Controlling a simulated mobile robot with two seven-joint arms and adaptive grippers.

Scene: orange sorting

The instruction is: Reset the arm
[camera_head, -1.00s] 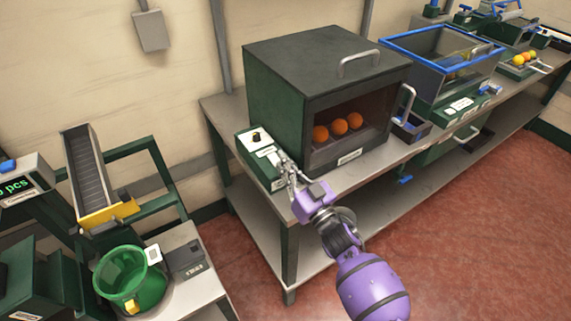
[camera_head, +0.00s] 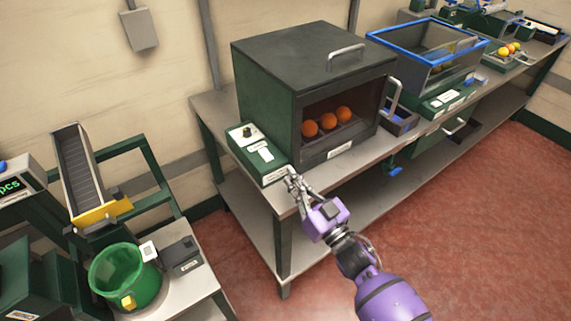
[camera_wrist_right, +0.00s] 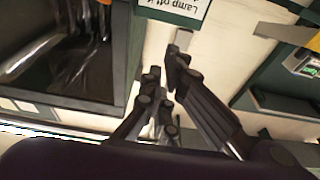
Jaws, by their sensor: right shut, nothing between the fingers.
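My right arm comes in from the bottom right of the head view. Its right gripper (camera_head: 294,178) is shut and empty. It is by the table's front edge, close to the front right corner of the green control box (camera_head: 258,155); I cannot tell whether they touch. The right wrist view shows the same fingers (camera_wrist_right: 167,88) together below a label (camera_wrist_right: 178,10) reading "Lamp off". My left gripper is not in view.
A dark green cabinet (camera_head: 270,82) holding three oranges (camera_head: 327,122) stands on the table (camera_head: 208,103). A blue-rimmed bin (camera_head: 432,30) is to its right. A green bucket (camera_head: 125,275) stands at lower left. The red floor (camera_head: 470,230) on the right is clear.

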